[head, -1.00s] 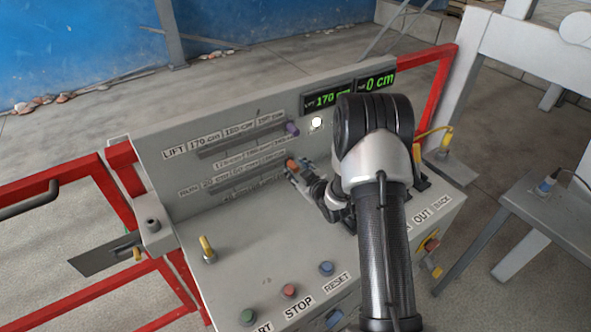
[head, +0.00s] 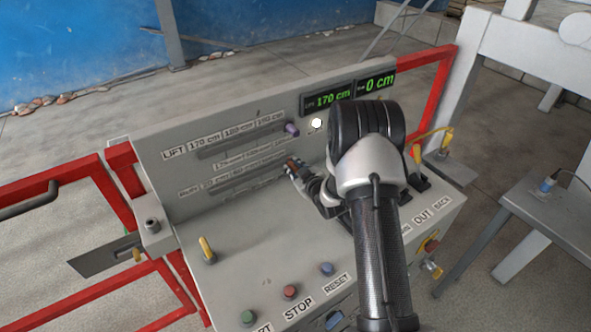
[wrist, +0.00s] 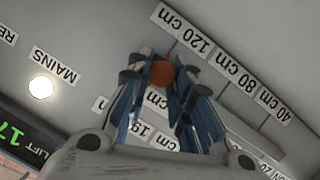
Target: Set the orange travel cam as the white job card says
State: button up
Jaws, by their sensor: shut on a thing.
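The orange travel cam (wrist: 162,74) is a small round orange knob between my fingertips in the wrist view. It lies nearest the 120 cm label (wrist: 182,30) of the lower scale; the 80 cm (wrist: 232,68) and 40 cm (wrist: 270,103) labels are farther right. My gripper (wrist: 164,86) is shut on the cam. In the head view the cam (head: 290,163) shows at the tip of my gripper (head: 296,168), against the sloping panel face. My fingers hide part of the slot and some labels. I cannot make out the white job card.
A purple cam (head: 292,129) sits at the right end of the upper LIFT slot (head: 240,140). The displays read 170 cm (head: 328,99) and 0 cm (head: 377,83). A yellow lever (head: 207,248) and several push buttons stand on the desk. A lit white lamp (head: 316,123) is nearby.

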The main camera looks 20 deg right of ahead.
grip_shut()
jog(key=a+b, duration=0.1)
jog(key=a, duration=0.2)
jog(key=s+a+b, duration=0.1)
jog(key=a, duration=0.2)
jog(key=s+a+b, duration=0.1)
jog(key=a, duration=0.3)
jog(key=o, duration=0.7)
grip_release()
jog(key=shift+d, duration=0.1)
jog(key=shift+o, duration=0.2)
jog(key=shift+s, duration=0.1)
